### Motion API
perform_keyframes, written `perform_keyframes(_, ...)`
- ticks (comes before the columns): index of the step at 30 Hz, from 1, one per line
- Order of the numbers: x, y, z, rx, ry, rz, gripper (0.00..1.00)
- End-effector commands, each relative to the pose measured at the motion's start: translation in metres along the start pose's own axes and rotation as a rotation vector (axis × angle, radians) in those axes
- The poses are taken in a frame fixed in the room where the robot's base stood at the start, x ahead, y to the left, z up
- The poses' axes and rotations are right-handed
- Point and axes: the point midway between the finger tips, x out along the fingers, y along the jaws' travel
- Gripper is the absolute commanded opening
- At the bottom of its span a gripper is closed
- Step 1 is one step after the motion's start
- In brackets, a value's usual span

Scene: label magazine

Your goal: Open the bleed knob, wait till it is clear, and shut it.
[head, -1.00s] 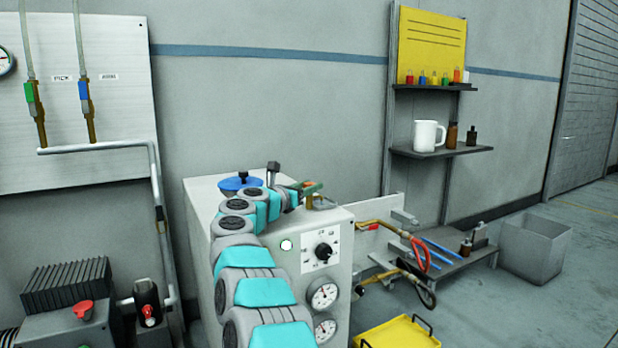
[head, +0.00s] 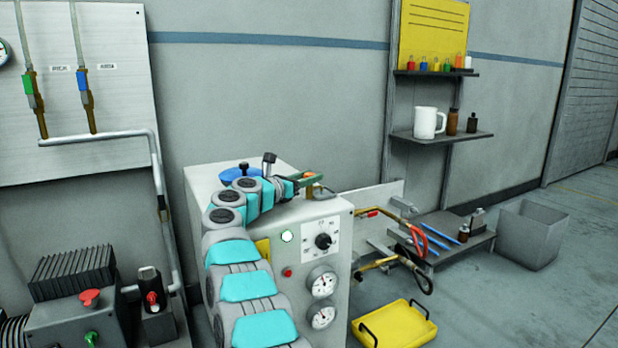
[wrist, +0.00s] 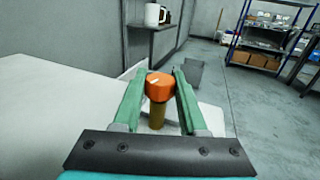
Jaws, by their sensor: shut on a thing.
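The bleed knob is an orange cap (wrist: 159,86) with a small white mark, on a brass stem (wrist: 157,117). In the wrist view it stands upright between the two green fingers of my gripper (wrist: 160,77), which is shut on it. In the head view my gripper (head: 311,182) is at the top right of the grey cabinet (head: 310,212), and the knob is mostly hidden there. A pale round window or lamp (head: 287,236) shows on the cabinet's front; I cannot tell what it indicates.
The cabinet front carries a black dial (head: 322,241) and two gauges (head: 322,284). A blue handwheel (head: 240,174) is on its top. A yellow tray (head: 397,325) lies on the floor at the right. Hoses (head: 405,262) hang beside the cabinet. A wall shelf (head: 440,137) stands behind.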

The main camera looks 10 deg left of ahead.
Motion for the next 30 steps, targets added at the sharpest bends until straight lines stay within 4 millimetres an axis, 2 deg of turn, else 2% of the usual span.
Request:
perform_keyframes(1,0.000,0.000,0.002,0.001,-0.003,0.003,0.44)
perform_keyframes(9,0.000,0.000,0.001,0.001,-0.002,0.001,0.71)
perform_keyframes(18,0.000,0.000,0.004,0.001,-0.002,0.000,0.71)
perform_keyframes(29,0.002,-0.001,0.039,0.002,-0.002,-0.002,0.71)
perform_keyframes(30,-0.002,-0.001,0.036,0.001,-0.001,0.000,0.71)
